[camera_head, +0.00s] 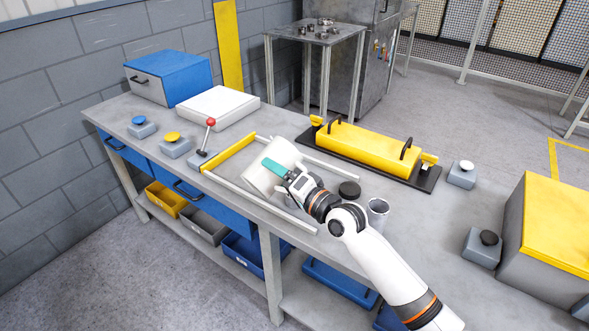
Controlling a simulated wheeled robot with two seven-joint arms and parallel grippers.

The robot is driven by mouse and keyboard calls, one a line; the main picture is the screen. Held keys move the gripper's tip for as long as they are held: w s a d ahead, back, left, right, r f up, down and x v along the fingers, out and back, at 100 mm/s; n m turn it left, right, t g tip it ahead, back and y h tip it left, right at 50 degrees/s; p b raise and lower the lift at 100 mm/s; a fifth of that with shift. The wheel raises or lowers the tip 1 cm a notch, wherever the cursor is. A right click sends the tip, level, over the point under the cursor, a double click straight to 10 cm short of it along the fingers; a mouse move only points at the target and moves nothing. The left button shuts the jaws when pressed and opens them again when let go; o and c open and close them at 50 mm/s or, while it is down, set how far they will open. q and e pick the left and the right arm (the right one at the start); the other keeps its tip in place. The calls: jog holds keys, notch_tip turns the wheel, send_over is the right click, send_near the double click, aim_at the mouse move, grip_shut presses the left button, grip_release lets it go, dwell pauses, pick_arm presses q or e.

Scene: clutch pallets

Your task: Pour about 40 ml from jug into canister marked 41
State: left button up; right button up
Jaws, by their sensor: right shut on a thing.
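A white vessel that looks like the jug (262,180) is above the middle of the bench, seemingly tilted, with a teal part (278,167) at my gripper. My right gripper (291,177) is shut on it; the fingers are partly hidden. A grey, open-topped cylinder (377,211) stands on the bench to the right of my right wrist; it may be the canister, but no number can be read. No stream of liquid is visible. My left gripper is out of view.
A sliding frame with a yellow bar (229,155) and light rails lies around the jug's area. A black disc (349,190) is near the cylinder. A yellow fixture (367,147) stands behind. Button boxes and a red-knobbed lever (210,123) are at left.

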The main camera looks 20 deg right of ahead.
jog(key=shift+m, duration=0.3)
jog(key=shift+s+a, duration=0.25)
jog(key=shift+a, duration=0.2)
dwell(1.8)
jog(key=shift+r, duration=0.25)
notch_tip(320, 180, down, 2)
jog(key=n+b, duration=0.1)
jog(key=n, duration=0.2)
jog(key=shift+a+f+b, duration=0.1)
jog(key=shift+b, duration=0.2)
jog(key=shift+r+n+p, duration=0.4)
jog(key=shift+r+p, duration=0.1)
jog(key=shift+n, duration=0.3)
jog(key=shift+f+n, duration=0.25)
jog(key=shift+n, duration=0.25)
